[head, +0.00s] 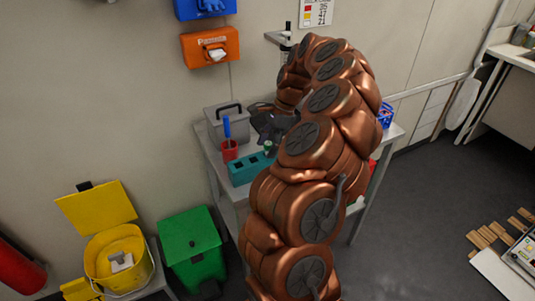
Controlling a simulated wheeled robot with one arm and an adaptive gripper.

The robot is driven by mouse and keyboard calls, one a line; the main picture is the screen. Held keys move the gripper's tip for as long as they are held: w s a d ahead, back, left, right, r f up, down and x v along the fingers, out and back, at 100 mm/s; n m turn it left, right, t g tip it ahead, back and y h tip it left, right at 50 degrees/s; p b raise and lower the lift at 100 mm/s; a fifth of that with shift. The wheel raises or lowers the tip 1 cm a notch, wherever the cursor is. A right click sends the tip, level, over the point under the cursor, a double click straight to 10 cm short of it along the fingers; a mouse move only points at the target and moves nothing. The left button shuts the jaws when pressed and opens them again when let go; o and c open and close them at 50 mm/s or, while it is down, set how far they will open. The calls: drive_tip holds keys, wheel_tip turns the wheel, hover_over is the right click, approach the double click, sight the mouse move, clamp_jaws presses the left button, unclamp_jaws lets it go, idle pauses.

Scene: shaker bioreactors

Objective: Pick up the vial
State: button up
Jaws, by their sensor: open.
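A teal block-shaped rack (240,175) with dark square openings stands on the small table, left of my arm. A small vial (268,148) with pale and green parts shows at the rack's right end; whether it stands in the rack is too small to tell. My dark gripper (268,137) points down just above the vial and is open. Its fingertips are small and partly merge with the dark background, so I cannot tell whether they surround the vial. My copper-coloured arm hides the right part of the rack and much of the table.
A blue box (385,115) sits at the table's right. Yellow (145,265) and green bins (190,245) stand front left.

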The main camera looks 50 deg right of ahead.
drive_tip(key=shift+c, duration=0.3)
drive_tip(key=c, duration=0.9)
drive_tip(key=shift+c, duration=0.2)
drive_tip(key=shift+r, duration=0.15)
